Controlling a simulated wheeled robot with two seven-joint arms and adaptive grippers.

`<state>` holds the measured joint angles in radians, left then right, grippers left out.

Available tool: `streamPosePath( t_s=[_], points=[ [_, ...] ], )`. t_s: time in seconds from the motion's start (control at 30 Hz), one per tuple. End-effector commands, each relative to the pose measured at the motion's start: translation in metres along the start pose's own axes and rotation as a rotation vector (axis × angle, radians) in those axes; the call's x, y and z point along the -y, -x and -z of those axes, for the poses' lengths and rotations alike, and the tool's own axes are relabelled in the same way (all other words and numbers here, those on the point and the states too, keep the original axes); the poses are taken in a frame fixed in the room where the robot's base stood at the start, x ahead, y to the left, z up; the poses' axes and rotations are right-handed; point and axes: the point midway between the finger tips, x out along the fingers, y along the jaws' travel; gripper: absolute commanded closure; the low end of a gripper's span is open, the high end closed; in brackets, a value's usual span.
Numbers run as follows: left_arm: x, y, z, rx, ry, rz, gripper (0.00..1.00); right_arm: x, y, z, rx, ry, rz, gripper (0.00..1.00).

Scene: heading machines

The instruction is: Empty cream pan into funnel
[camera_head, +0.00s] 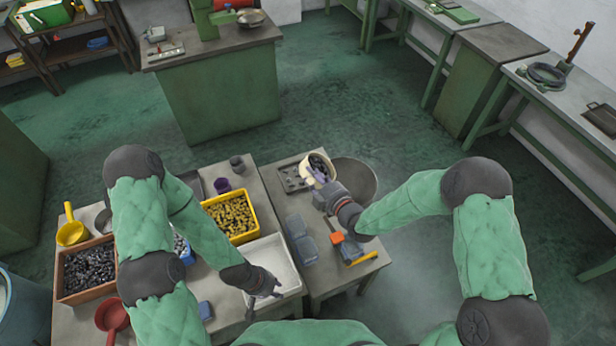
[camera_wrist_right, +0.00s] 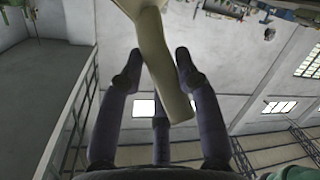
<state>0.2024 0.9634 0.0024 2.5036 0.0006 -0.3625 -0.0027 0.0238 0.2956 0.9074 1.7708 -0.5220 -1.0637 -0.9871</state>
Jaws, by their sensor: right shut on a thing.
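The cream pan (camera_head: 306,172) is at the left rim of a wide grey round funnel (camera_head: 366,184), beside the right-hand table. Dark small parts show inside the pan. My right gripper (camera_head: 322,183) is shut on the pan's handle; in the right wrist view the cream handle (camera_wrist_right: 158,60) runs between its fingers. Whether the pan touches the funnel rim I cannot tell. The funnel's inside is partly hidden by the pan and my right arm. My left gripper (camera_head: 268,290) is over a white tray (camera_head: 285,252), with nothing visible in it; its finger opening is unclear.
A dark compartment tray (camera_head: 289,179) lies left of the pan. Blue-grey boxes (camera_head: 303,246) and an orange-and-blue tool (camera_head: 341,240) lie nearer. A yellow bin (camera_head: 251,207) and a brown bin (camera_head: 66,277) hold parts on the left table. Open floor lies beyond the funnel.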

Motion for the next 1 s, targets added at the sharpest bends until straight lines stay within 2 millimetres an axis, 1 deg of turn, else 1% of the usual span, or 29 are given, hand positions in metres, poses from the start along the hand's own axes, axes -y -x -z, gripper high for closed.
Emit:
streamPosePath(
  t_s=[0.03, 0.27, 0.3, 0.4, 0.67, 1.0],
  points=[
    [-0.002, 0.005, 0.000, 0.000, 0.000, 0.000, 0.71, -0.007, 0.002, -0.002, -0.013, -0.032, -0.009, 1.00],
    [-0.006, 0.016, -0.001, 0.000, 0.000, 0.000, 0.71, -0.023, 0.011, -0.008, -0.081, -0.187, -0.030, 1.00],
    [-0.003, 0.008, 0.000, 0.000, 0.000, 0.000, 0.71, -0.023, 0.011, -0.012, -0.092, -0.204, -0.037, 1.00],
    [0.001, -0.003, 0.000, 0.001, 0.000, 0.000, 0.71, -0.026, 0.013, -0.018, -0.113, -0.254, -0.042, 1.00],
    [0.009, -0.025, 0.001, 0.000, 0.000, 0.000, 0.71, -0.038, 0.020, -0.030, -0.173, -0.394, -0.061, 1.00],
    [0.019, -0.054, 0.002, 0.000, 0.000, 0.000, 0.71, -0.051, 0.029, -0.051, -0.253, -0.581, -0.088, 1.00]
  ],
)
